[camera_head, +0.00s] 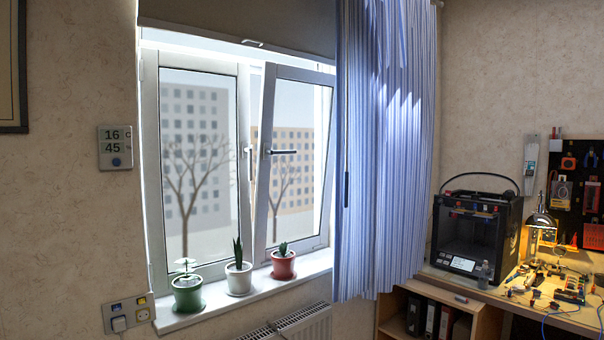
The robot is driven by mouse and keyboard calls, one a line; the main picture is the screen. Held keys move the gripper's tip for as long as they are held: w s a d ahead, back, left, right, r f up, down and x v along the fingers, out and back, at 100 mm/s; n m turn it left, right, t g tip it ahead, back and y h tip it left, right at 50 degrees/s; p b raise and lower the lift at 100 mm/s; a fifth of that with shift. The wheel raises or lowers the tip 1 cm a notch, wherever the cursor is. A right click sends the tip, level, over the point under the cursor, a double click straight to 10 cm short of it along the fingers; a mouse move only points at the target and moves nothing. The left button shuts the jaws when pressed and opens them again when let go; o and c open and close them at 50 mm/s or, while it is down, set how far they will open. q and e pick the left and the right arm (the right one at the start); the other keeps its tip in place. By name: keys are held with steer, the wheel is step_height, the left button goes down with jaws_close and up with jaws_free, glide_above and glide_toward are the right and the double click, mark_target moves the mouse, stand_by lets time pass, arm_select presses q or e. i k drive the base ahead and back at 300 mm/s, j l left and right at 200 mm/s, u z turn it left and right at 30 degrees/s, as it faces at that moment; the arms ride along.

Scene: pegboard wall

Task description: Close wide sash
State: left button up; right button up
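The window has two white-framed sashes. The left sash (243,110) looks seated in the frame, with its small handle (250,162) pointing down. The right sash (264,200) leans at an angle, with its top tilted inward and a wedge-shaped gap beside its left edge. Its dark handle (283,152) lies horizontal. The left sash looks the wider one here, but the curtain may hide part of the right sash, so I cannot tell which is the wide one. Neither of my grippers is in view.
A green pot (188,294), a white pot (239,279) and a red pot (284,265) hold plants on the sill (215,304). A striped curtain (385,170) hangs at the right. A radiator (300,325) is below. A workbench with a 3D printer (473,233) stands right.

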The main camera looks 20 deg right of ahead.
mark_target(272, 70)
steer(key=i+l+u, duration=0.35)
steer(key=i+l, duration=0.6)
